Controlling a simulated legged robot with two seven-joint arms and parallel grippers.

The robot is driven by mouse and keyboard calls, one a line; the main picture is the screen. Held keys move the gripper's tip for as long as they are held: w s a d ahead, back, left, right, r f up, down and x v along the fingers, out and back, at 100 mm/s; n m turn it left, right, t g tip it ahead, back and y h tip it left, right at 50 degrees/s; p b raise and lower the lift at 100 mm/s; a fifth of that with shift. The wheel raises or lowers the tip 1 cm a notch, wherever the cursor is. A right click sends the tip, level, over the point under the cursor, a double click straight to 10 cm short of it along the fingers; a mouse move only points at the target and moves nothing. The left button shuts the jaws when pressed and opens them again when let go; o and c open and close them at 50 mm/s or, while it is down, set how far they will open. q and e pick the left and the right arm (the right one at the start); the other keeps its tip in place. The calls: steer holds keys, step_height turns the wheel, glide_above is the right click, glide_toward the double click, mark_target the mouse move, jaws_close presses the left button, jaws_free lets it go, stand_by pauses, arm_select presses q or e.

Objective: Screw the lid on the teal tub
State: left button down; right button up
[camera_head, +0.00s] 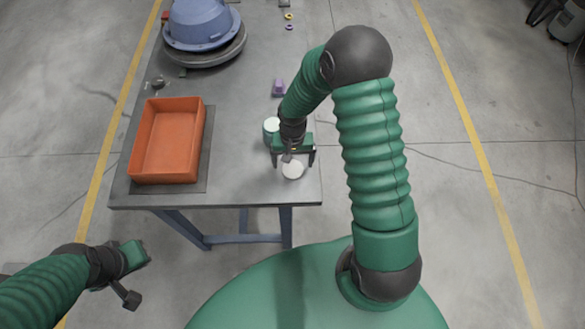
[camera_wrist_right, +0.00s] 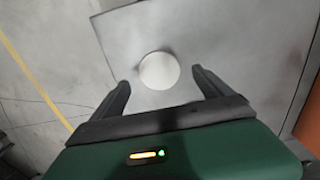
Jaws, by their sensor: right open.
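A round white lid (camera_head: 292,170) lies on the grey table near its front right edge. In the right wrist view the lid (camera_wrist_right: 159,71) shows as a plain pale disc just beyond the fingertips. My right gripper (camera_head: 293,160) is open above the lid, with its two fingers (camera_wrist_right: 160,80) spread wider than the disc and nothing between them. The teal tub (camera_head: 270,129) stands on the table just behind and left of the gripper, partly hidden by my right arm; its top looks pale. My left gripper (camera_head: 128,275) hangs low at the left, off the table; its jaw opening is unclear.
An orange crate (camera_head: 137,143) sits on a dark mat (camera_head: 188,186) at the table's left. A small purple object (camera_head: 279,87) lies behind the tub. A large blue hood (camera_head: 200,22) stands at the back. The table (camera_head: 235,150) is bare between crate and tub.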

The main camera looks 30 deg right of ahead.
mark_target(293, 169)
step_height(293, 169, down, 4)
steer(key=shift+r, duration=0.2)
steer(key=shift+s, duration=0.1)
steer(key=shift+c, duration=0.2)
steer(key=c, duration=1.4)
steer(key=shift+o, duration=0.2)
step_height(293, 169, up, 10)
